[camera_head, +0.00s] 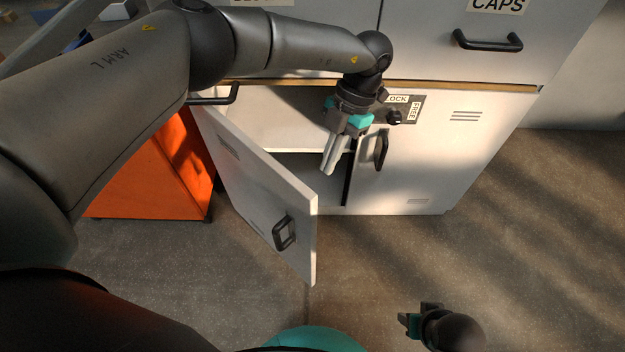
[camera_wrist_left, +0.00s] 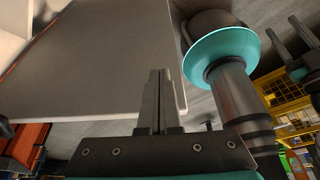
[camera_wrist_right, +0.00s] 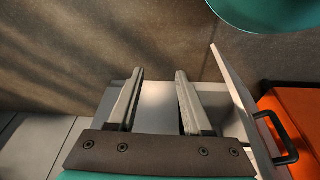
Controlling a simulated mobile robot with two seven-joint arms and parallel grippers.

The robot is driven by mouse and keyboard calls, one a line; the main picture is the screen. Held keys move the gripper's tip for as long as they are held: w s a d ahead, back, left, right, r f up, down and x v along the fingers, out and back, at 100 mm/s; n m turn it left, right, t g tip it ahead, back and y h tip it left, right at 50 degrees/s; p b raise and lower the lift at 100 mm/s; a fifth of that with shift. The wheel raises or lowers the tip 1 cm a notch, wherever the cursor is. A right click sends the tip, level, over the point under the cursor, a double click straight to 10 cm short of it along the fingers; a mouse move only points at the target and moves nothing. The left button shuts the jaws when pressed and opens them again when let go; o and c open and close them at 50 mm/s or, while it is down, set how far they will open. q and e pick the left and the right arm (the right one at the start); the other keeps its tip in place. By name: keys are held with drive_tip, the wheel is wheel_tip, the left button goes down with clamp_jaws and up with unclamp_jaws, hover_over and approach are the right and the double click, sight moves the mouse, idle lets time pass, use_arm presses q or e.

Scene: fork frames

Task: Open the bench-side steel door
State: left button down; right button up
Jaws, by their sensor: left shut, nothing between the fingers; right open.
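The left-hand steel door (camera_head: 265,190) of the low grey cabinet stands partly open, swung out toward me. Its black bar handle (camera_head: 284,233) is on the outer face. My left gripper (camera_head: 328,168) is shut and empty, pointing down in the opening, to the right of that door and clear of its handle. In the left wrist view the door panel (camera_wrist_left: 95,75) fills much of the picture behind the closed fingers; I cannot tell whether they touch it. My right gripper (camera_head: 408,322) is open and empty, low over the floor. The open door (camera_wrist_right: 232,90) also shows in the right wrist view.
The right-hand door (camera_head: 440,150) is closed, with a handle (camera_head: 381,151) and a black knob (camera_head: 395,117) by a LOCK/FREE label. Drawers with bar handles (camera_head: 487,41) are above. An orange cabinet (camera_head: 160,175) stands left, close to the open door. Floor in front is clear.

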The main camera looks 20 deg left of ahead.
use_arm(q)
drive_tip(key=shift+s+a+f, duration=0.3)
drive_tip(key=shift+s+a, duration=0.05)
drive_tip(key=shift+s, duration=0.35)
drive_tip(key=shift+s+a+f, duration=0.25)
drive_tip(key=shift+s+a, duration=0.15)
drive_tip(key=shift+s, duration=0.25)
drive_tip(key=shift+s+a+f, duration=0.3)
drive_tip(key=shift+s+a, duration=0.05)
drive_tip(key=shift+s, duration=0.35)
use_arm(e)
drive_tip(key=shift+w+r, duration=0.2)
drive_tip(key=shift+r, duration=0.35)
drive_tip(key=shift+r, duration=0.1)
